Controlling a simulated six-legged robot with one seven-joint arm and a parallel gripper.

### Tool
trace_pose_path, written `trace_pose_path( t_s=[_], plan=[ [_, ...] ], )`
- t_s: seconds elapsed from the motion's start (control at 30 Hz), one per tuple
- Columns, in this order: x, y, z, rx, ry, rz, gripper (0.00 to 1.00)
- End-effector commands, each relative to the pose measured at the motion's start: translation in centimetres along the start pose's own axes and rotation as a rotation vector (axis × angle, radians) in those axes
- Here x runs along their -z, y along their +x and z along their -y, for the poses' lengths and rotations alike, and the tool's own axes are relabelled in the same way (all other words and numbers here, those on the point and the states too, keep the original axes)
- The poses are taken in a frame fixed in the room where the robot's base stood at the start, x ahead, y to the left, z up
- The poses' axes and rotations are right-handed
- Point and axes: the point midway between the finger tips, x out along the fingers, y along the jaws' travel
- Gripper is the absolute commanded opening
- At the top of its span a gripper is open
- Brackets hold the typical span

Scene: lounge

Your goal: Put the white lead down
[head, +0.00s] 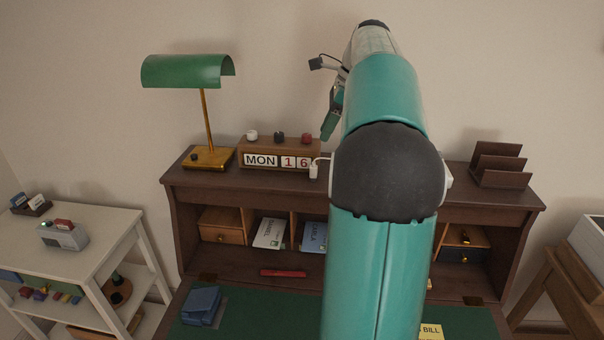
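A white lead (314,171) shows just left of my arm, by the right end of the wooden calendar block. Its white plug end hangs down in front of the desk's upper shelf edge. Its thin cable bends to the right and goes out of sight behind my arm. My gripper (332,112) is partly in view above the calendar, pointing down, with a teal finger showing. The arm hides the rest of it. I cannot tell whether it is open or shut, or whether it holds the lead.
The dark wooden desk (185,178) carries a green lamp (188,71), the calendar (300,149) and a brown letter rack (497,163). Below are envelopes (270,233), a red item (283,272) and a blue box (201,305). A white side table (100,222) stands left.

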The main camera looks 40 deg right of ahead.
Motion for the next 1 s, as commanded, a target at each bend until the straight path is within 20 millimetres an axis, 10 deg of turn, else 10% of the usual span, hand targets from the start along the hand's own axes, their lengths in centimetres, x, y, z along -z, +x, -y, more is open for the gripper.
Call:
trace_pose_path(
  t_s=[1.0],
  plan=[
    [1.4,12.6,0.8,-0.002,0.048,0.006,0.27]
  ],
)
